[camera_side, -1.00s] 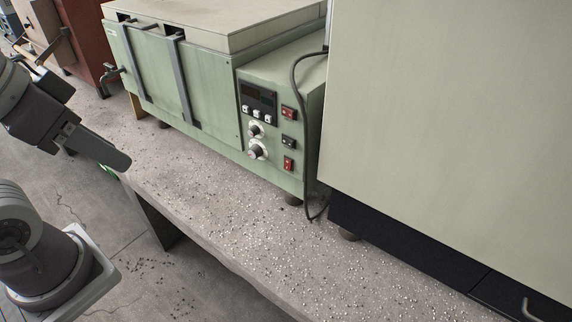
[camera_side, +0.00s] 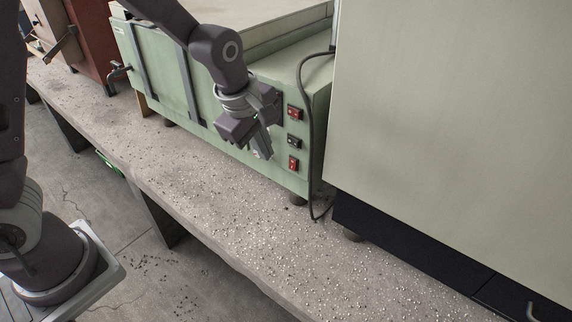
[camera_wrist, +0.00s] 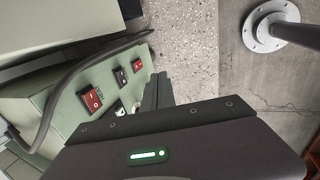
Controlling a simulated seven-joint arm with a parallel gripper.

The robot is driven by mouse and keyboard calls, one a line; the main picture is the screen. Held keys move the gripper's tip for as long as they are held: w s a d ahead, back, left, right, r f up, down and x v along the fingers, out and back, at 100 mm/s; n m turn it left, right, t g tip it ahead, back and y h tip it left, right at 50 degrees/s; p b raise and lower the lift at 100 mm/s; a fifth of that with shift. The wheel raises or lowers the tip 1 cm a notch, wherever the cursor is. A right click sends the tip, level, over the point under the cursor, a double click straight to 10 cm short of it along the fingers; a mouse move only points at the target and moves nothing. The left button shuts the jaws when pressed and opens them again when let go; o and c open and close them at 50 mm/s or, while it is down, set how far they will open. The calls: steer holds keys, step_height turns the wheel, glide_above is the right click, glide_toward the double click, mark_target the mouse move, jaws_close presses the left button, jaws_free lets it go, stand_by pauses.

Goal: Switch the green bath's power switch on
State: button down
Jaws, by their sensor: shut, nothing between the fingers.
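The green bath (camera_side: 160,78) stands on the bench, its control panel facing out. A column of switches runs down the panel's right side: an upper red switch (camera_side: 295,113), a black switch (camera_side: 294,142) and a lower red switch (camera_side: 293,163). In the wrist view the upper red switch (camera_wrist: 92,97) is largest, with the black switch (camera_wrist: 121,77) and lower red switch (camera_wrist: 138,65) beyond. I cannot read which label says power, nor tell the rocker positions surely. My gripper (camera_side: 264,153) is shut and empty, just left of the switches, apart from them, hiding the display and knobs.
A black cable (camera_side: 305,100) hangs right of the panel. A large pale cabinet (camera_side: 450,120) with a dark base stands close on the right. The speckled bench top (camera_side: 250,215) is clear in front. A reddish-brown unit (camera_side: 92,40) stands at far left.

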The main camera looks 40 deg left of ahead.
mark_target(293, 164)
steer(key=shift+f, duration=0.1)
steer(key=w+f, duration=0.7)
steer(key=f, duration=0.2)
steer(key=shift+f, duration=0.35)
